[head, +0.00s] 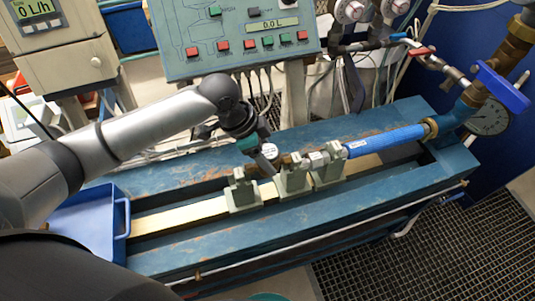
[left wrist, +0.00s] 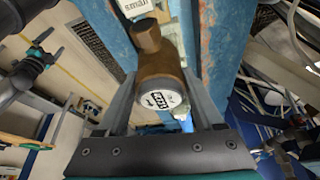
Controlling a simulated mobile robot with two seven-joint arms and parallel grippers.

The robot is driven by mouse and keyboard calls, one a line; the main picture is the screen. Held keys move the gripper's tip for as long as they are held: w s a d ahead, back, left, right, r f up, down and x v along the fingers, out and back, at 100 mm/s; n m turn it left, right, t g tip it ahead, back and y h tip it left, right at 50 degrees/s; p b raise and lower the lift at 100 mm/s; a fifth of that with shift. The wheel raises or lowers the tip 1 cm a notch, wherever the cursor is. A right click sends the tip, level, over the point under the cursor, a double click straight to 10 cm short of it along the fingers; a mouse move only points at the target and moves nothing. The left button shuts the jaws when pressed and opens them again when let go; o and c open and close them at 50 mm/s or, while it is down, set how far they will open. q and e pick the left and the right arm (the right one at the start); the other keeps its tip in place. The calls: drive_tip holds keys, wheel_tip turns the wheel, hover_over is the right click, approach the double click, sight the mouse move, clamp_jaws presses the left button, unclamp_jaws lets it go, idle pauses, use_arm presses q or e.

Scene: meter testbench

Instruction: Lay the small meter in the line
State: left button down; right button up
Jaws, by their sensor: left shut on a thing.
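My left gripper (head: 262,150) is shut on the small meter, a brass body with a round white face (head: 269,151), over the test bench. In the left wrist view the meter (left wrist: 160,72) sits between the two fingers (left wrist: 162,108), with its printed face toward the camera and a brass stub end pointing away. The line has pale green supports (head: 242,192) on a rail and a blue pipe (head: 385,140) at the right. The meter is close above the left part of the supports; I cannot tell whether it touches them. My right gripper does not show.
A blue tray (head: 115,222) stands at the left end of the bench. A control panel (head: 240,38) stands behind. A valve with a blue handle (head: 501,86) and a gauge (head: 490,116) are at the right. A support in the left wrist view carries a "small" label (left wrist: 135,7).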

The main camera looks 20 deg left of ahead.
use_arm(q)
drive_tip(key=shift+f, duration=0.3)
drive_tip(key=shift+f, duration=0.15)
idle(0.4)
idle(0.3)
drive_tip(key=shift+f+p, duration=0.15)
drive_tip(key=shift+p, duration=0.35)
drive_tip(key=shift+f, duration=0.15)
